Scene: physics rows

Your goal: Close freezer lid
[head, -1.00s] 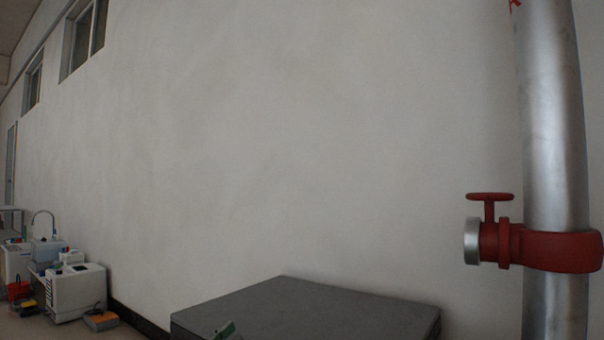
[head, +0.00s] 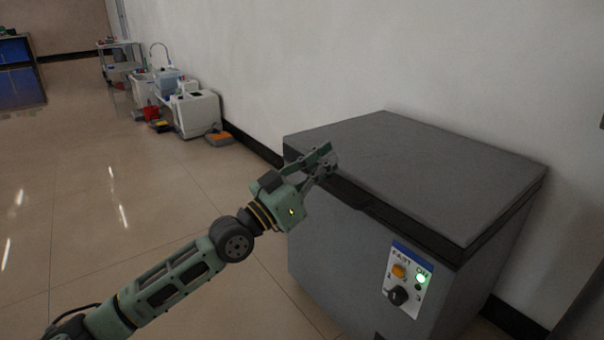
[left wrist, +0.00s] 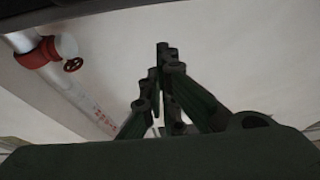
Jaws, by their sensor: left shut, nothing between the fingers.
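The grey chest freezer (head: 340,245) stands against the wall in the head view. Its lid (head: 430,170) lies flat over the top and looks down on the body, with a dark seam along the front edge. My left gripper (head: 331,160) is shut and empty. It is at the lid's front left edge in the picture; I cannot tell whether it touches the lid. In the left wrist view, the fingers of my left gripper (left wrist: 163,50) are together, with the wall behind them. My right gripper is not in view.
A control panel (head: 408,279) with a lit green light is on the freezer's front. White appliances (head: 194,112) and an orange item (head: 219,136) stand along the wall at the back left. The tiled floor to the left is clear. A red valve (left wrist: 38,54) shows in the left wrist view.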

